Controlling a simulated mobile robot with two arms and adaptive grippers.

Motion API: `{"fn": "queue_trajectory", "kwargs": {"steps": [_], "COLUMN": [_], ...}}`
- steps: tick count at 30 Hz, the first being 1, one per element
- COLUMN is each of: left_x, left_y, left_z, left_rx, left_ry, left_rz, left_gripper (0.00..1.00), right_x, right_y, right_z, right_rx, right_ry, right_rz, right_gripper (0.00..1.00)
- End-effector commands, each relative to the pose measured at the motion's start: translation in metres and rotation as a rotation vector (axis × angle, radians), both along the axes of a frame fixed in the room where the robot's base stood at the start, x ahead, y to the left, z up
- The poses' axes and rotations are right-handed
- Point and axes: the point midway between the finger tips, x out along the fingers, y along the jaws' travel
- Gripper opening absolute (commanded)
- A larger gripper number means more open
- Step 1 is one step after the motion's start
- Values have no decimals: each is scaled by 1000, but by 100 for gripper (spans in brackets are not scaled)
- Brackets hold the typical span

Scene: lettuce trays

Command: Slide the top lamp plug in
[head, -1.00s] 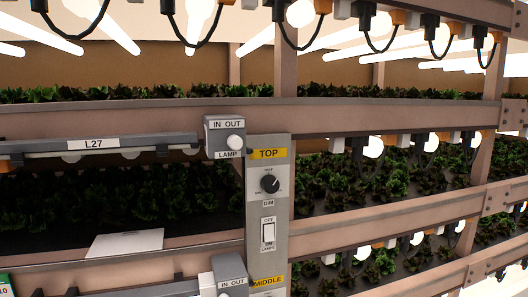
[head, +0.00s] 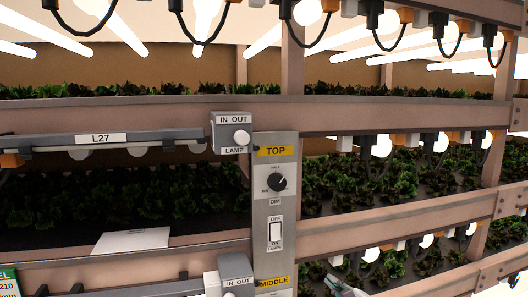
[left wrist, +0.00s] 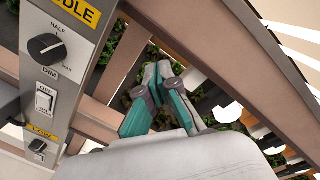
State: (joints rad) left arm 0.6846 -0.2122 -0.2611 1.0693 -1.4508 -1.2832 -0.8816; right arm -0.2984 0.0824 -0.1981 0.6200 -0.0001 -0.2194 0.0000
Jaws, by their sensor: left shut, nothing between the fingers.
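The top lamp plug housing (head: 232,120) is a grey box marked IN OUT and LAMP in the head view. A round white knob (head: 241,138) is on its front. It sits at the upper left of the grey control panel (head: 262,210), beside the yellow TOP label. I cannot tell whether the plug is in or out. My left gripper (head: 345,287) shows at the bottom edge of the head view, below and right of the housing and well apart from it. In the left wrist view its teal and grey fingers (left wrist: 157,85) are shut and empty. My right gripper is not in view.
The panel carries a dim dial (head: 277,183) and a lamp switch (head: 275,232). A second housing (head: 236,268) sits below, by the MIDDLE label. Brown rack beams and lettuce surround these. Cables hang along the top.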

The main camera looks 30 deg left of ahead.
Motion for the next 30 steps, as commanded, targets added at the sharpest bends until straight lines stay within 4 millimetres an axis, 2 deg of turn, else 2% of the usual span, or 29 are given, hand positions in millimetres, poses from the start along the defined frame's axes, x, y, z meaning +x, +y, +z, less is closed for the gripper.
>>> {"fn": "queue_trajectory", "kwargs": {"steps": [1,2,3,6,9,10,12,15,26,30], "left_x": [-4,-11,-24,-64,-105,-115,-133,-148,-149,-149], "left_y": [-3,-4,-4,-9,-13,-15,-17,-19,-18,-8], "left_z": [67,102,144,230,286,298,316,329,331,335], "left_rx": [71,110,155,223,247,248,249,246,248,248], "left_ry": [-78,-114,-162,-267,-347,-364,-394,-415,-418,-417], "left_rz": [67,112,178,339,475,508,565,608,615,616], "left_gripper": [0,0,0,0,0,0,0,0,0,0], "right_x": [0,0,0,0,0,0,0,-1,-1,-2], "right_y": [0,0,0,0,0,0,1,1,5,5], "right_z": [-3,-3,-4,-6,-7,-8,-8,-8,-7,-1], "right_rx": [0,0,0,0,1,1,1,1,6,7], "right_ry": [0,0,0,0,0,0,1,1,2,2], "right_rz": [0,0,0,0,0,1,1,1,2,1], "right_gripper": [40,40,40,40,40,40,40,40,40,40]}}
